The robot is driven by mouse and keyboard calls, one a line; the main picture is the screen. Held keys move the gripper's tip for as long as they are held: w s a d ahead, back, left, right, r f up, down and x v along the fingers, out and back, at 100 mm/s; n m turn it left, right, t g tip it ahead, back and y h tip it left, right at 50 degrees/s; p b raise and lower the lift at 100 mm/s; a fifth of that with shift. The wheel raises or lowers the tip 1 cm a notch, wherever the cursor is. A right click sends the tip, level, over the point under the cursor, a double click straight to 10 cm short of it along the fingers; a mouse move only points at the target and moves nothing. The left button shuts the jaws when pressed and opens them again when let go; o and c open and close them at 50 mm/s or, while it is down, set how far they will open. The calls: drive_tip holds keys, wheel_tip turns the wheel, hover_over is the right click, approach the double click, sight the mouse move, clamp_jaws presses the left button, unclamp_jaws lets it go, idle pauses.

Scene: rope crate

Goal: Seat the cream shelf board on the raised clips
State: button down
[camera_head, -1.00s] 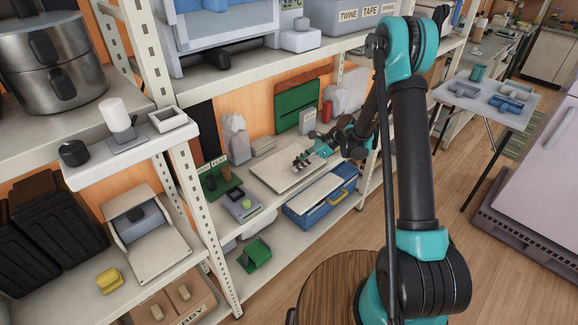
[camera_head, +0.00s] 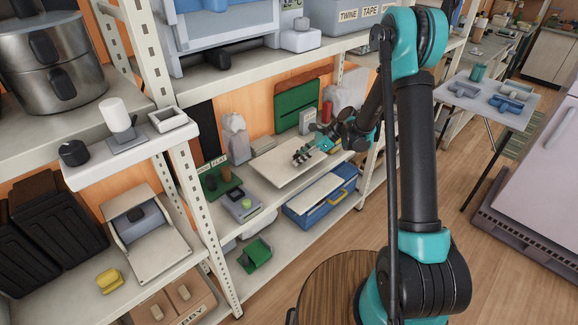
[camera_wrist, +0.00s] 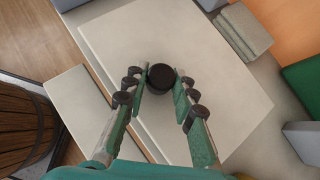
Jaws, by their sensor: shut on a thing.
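The cream shelf board (camera_head: 276,170) is a flat panel over the middle shelf of the rack; it fills much of the wrist view (camera_wrist: 225,105). A round black knob (camera_wrist: 161,77) stands on its top face. My gripper (camera_head: 302,155) is above the board, with its fingers closed on both sides of the knob in the wrist view (camera_wrist: 164,94). The board looks roughly level and slightly above the shelf, but its underside is hidden. I cannot make out the raised clips, or whether the board touches them.
A blue box (camera_head: 325,203) with a pale top sits below, in front. A small pale stack (camera_head: 263,145), a white bag (camera_head: 236,138) and a green panel (camera_head: 297,107) stand behind. A grey device (camera_head: 242,205) is at the left. The upper shelf (camera_head: 225,80) overhangs.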

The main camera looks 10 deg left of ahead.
drive_tip(key=shift+r, duration=1.7)
